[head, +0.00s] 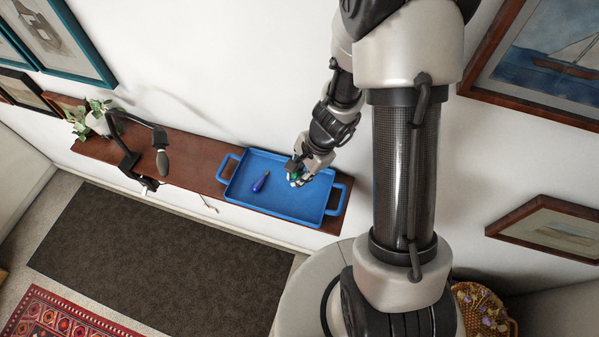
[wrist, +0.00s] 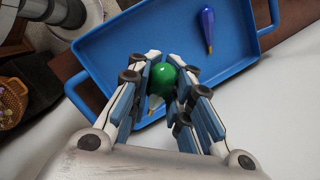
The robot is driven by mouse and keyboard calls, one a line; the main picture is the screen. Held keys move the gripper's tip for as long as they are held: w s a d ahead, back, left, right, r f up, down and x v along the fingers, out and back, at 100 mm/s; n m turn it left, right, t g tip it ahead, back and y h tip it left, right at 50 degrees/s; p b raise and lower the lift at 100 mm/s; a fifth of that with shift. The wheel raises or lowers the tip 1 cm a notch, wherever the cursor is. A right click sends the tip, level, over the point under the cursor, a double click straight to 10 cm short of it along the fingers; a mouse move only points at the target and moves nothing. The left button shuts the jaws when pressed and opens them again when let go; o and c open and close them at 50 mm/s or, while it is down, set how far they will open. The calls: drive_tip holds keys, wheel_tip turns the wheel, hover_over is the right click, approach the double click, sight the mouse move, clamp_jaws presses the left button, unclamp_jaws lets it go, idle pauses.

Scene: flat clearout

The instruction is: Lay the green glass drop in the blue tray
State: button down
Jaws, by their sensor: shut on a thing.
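The green glass drop (wrist: 162,78) is between the fingers of my gripper (wrist: 167,88) in the wrist view, with its pale tip pointing back toward the palm. My gripper also shows in the head view (head: 298,178), over the right part of the blue tray (head: 283,207). The drop is mostly hidden by the fingers in the head view. The tray also fills the upper part of the wrist view (wrist: 140,40). I cannot tell whether the drop touches the tray floor. A blue glass drop (head: 261,182) lies in the left part of the tray; it also shows in the wrist view (wrist: 207,28).
The tray stands on a narrow brown shelf (head: 200,165) along the white wall. The tray's middle is clear. A wicker basket (head: 484,310) is on the floor at lower right.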

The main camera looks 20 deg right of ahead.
drive_tip(key=shift+f, duration=0.15)
wheel_tip(320, 180, down, 9)
drive_tip(key=b, duration=0.9)
drive_tip(key=shift+w+b, duration=0.1)
drive_tip(key=shift+b, duration=0.2)
drive_tip(key=c, duration=1.4)
unclamp_jaws()
drive_tip(key=shift+o, duration=0.2)
drive_tip(key=shift+r, duration=0.2)
drive_tip(key=v, duration=1.2)
